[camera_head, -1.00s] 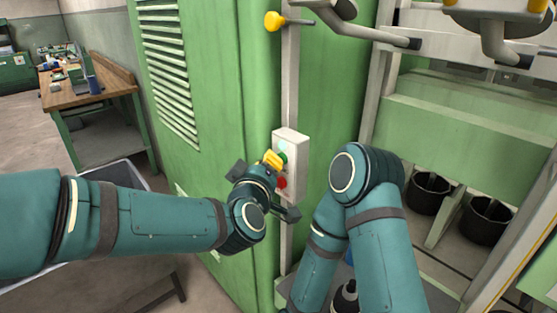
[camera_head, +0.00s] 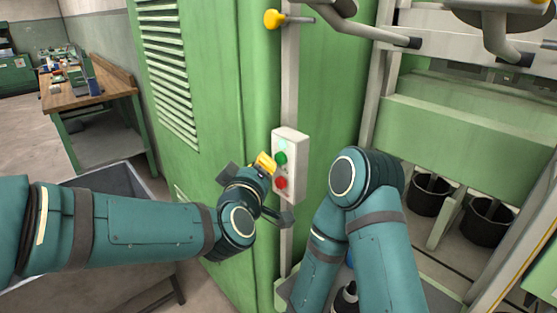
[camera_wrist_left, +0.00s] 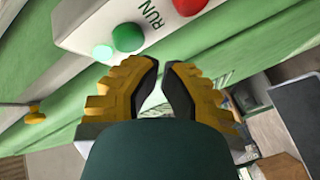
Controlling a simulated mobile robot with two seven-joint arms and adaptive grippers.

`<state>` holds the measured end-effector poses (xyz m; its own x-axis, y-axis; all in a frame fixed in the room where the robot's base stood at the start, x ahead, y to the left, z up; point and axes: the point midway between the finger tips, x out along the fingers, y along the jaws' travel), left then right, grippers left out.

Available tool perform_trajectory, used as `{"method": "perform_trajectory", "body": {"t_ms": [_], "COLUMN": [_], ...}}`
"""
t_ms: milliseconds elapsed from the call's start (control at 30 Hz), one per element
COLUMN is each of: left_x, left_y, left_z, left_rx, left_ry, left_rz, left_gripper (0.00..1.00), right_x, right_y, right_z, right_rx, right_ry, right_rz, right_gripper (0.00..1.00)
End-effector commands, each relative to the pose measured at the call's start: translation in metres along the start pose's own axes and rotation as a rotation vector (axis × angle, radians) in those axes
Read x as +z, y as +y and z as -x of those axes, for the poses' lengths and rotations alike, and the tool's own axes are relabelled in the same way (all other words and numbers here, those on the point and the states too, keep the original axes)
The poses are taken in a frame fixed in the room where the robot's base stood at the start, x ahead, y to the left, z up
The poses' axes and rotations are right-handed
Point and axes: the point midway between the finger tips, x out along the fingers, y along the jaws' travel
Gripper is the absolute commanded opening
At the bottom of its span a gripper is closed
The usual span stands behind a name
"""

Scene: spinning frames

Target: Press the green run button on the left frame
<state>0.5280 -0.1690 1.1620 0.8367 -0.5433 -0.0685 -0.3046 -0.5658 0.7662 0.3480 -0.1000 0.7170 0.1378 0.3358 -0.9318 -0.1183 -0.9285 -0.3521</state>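The control box (camera_head: 297,155) is light grey and fixed to a post on the green frame. It carries a pale mint lamp at the top, the green run button (camera_head: 281,158) below it and a red button (camera_head: 280,183) lower down. In the left wrist view the green button (camera_wrist_left: 128,37) sits beside the "RUN" lettering, with the red button (camera_wrist_left: 190,5) at the top edge. My left gripper (camera_head: 266,162) has yellow fingers with tips close together, empty, just left of the box. In the wrist view the fingertips (camera_wrist_left: 162,63) are apart from the green button. My right gripper is hidden.
A yellow knob (camera_head: 273,20) sticks out from the post above the box. Grey handles (camera_head: 390,35) reach across at the upper right. Black buckets (camera_head: 430,193) stand inside the right-hand frame. A workbench (camera_head: 90,85) is at the far left, with a grey bin behind my left arm.

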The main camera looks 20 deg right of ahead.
Motion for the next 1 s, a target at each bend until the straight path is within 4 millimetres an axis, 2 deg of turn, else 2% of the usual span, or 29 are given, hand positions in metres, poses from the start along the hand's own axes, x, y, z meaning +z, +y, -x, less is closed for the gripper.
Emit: {"method": "perform_trajectory", "body": {"t_ms": [600,1000], "left_x": [-0.020,-0.021], "left_y": [-0.021,-0.021], "left_z": [0.037,0.040], "left_rx": [0.001,0.000], "left_ry": [0.001,0.000], "left_rz": [0.000,0.000], "left_gripper": [0.00,0.00], "right_x": [0.002,0.002], "right_y": [0.008,0.008], "right_z": [-0.021,-0.021], "right_rx": [0.000,0.000], "right_ry": [0.000,0.000], "right_rz": [0.000,0.000], "right_gripper": [0.47,0.47]}}
